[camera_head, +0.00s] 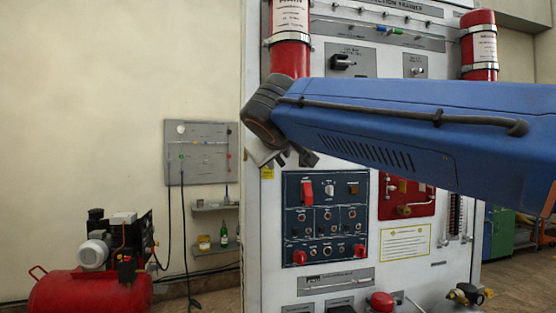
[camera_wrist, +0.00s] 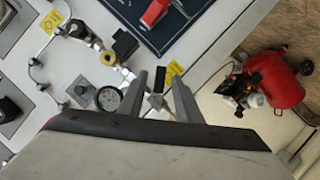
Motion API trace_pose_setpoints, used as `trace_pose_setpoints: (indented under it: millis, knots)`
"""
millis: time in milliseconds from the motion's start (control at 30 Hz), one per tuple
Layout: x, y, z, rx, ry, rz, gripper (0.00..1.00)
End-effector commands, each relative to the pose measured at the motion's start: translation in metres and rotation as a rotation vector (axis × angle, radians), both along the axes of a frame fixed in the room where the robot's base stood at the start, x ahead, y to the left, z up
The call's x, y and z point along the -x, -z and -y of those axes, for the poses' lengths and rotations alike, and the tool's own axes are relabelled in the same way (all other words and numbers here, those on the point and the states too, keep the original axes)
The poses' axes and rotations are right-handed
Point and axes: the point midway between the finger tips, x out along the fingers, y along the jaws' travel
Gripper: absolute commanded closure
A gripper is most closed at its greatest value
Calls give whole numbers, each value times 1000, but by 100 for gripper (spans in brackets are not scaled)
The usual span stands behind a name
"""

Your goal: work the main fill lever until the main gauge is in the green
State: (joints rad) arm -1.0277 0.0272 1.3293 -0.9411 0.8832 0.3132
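In the wrist view my gripper (camera_wrist: 162,78) has its two grey fingers apart, in front of the white panel. A small pale piece with a grey upright part (camera_wrist: 157,98) shows between the fingers; I cannot tell if it is the fill lever, and no finger clearly touches it. In the head view my gripper (camera_head: 283,158) is mostly hidden behind my blue arm, close to the panel.
A dark blue switch panel (camera_head: 326,218) with red switches is below my gripper. Red cylinders (camera_head: 290,35) (camera_head: 479,45) are strapped at both sides of the white trainer. A red compressor (camera_head: 90,290) stands on the floor at left. My arm covers the panel's middle.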

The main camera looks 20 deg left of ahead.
Motion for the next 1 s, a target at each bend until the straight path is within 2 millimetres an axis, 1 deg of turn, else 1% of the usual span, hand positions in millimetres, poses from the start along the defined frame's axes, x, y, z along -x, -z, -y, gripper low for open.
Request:
trace_pose_setpoints:
  millis: [200, 600, 800, 1000]
  knots:
    - [39, -14, 12, -3, -4, 1, 69]
    - [110, -38, 35, -1, -3, 1, 69]
    - [134, -46, 43, -1, -3, 0, 69]
    - [143, -49, 46, 0, -1, 0, 69]
